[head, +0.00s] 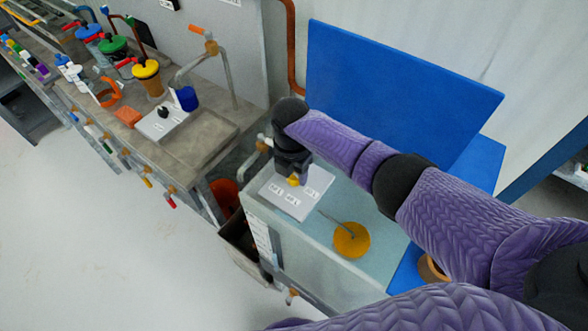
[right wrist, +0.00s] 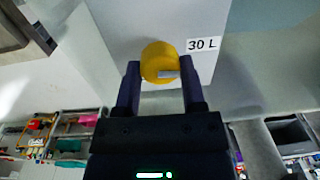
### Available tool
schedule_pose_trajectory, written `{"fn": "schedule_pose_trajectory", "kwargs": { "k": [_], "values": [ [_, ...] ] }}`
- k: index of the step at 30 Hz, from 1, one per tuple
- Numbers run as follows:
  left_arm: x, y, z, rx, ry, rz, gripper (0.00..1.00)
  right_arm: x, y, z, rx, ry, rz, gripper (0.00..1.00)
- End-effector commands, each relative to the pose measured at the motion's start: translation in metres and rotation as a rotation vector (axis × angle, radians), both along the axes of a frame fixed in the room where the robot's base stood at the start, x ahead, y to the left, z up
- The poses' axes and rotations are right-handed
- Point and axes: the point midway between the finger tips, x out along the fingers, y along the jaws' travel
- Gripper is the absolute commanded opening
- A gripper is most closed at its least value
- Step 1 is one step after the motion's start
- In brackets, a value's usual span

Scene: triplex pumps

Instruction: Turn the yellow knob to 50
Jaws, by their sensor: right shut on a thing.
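The yellow knob (head: 293,181) sits on a light grey panel plate (head: 283,205) on top of a pale tank cabinet. White labels surround it in the head view, too small to read surely. My right gripper (head: 291,170) reaches down over the knob and partly hides it. In the right wrist view, its two fingers (right wrist: 160,68) are shut on the knob (right wrist: 158,58), one on each side. A grey bar shows on the knob's lower right part. A label reading "30 L" (right wrist: 202,44) is right of the knob. My left gripper is not in view.
A yellow-orange disc with a thin rod (head: 351,240) is in front of the plate on the cabinet. A blue panel (head: 395,95) stands behind. A workbench with a sink (head: 190,140), taps and coloured containers is at the left.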

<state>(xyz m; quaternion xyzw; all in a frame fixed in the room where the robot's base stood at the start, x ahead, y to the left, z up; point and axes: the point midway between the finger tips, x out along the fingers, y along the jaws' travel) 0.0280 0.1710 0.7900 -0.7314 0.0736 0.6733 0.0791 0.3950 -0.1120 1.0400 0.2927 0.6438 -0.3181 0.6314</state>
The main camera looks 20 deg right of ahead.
Motion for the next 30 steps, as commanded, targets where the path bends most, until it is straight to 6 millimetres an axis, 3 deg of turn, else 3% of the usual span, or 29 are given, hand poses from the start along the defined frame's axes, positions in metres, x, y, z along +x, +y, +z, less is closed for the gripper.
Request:
{"fn": "schedule_pose_trajectory", "kwargs": {
  "k": [30],
  "values": [
    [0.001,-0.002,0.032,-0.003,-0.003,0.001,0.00,0.002,0.000,0.002,0.000,-0.001,-0.952,0.00]
  ]
}}
